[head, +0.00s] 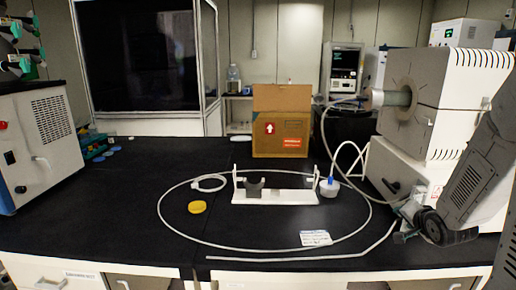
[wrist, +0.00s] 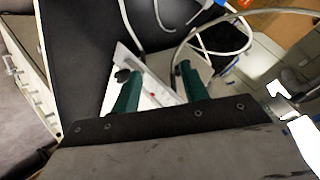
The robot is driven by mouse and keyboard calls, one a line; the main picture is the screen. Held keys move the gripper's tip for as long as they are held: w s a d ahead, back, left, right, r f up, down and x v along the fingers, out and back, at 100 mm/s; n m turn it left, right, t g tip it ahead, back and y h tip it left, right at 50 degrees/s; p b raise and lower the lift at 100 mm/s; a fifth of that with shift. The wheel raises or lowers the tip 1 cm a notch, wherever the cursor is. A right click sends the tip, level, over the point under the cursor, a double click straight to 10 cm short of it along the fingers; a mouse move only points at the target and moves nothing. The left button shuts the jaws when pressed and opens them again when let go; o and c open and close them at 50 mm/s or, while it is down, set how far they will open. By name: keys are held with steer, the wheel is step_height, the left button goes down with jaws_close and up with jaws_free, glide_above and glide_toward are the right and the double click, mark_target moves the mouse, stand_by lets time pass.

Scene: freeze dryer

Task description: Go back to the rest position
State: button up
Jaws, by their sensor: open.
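My gripper (wrist: 157,75) shows in the wrist view as two dark green fingers held apart, with nothing clasped between them. Behind the fingers are the black bench top and part of a white piece. In the head view my arm (head: 470,185) reaches in from the right edge. Its dark wrist end is low, near the bench's front right, beside the white machine. The gripper's fingers are hardly distinguishable there.
A white stand (head: 305,196) with a dark cradle sits mid-bench beside a blue-capped vessel (head: 329,189). A yellow disc (head: 197,207) lies to the left. Pale tubing (head: 163,214) loops around them. A cardboard box (head: 281,125) stands behind; a white machine (head: 440,130) stands right.

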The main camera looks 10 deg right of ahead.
steer(key=s+a+r+n+g, duration=0.3)
steer(key=a+r+n, duration=0.1)
steer(key=a+r, duration=0.4)
steer(key=s+a+r+n+g+y, duration=0.2)
steer(key=s+a+r+n+g, duration=0.1)
steer(key=s+a, duration=0.8)
steer(key=s+a+r+n+g+y, duration=0.2)
steer(key=s+a+n, duration=0.4)
steer(key=s+a, duration=0.5)
steer(key=shift+s+r+g, duration=0.2)
steer(key=shift+r+g, duration=0.4)
steer(key=shift+g, duration=0.2)
steer(key=shift+d, duration=0.15)
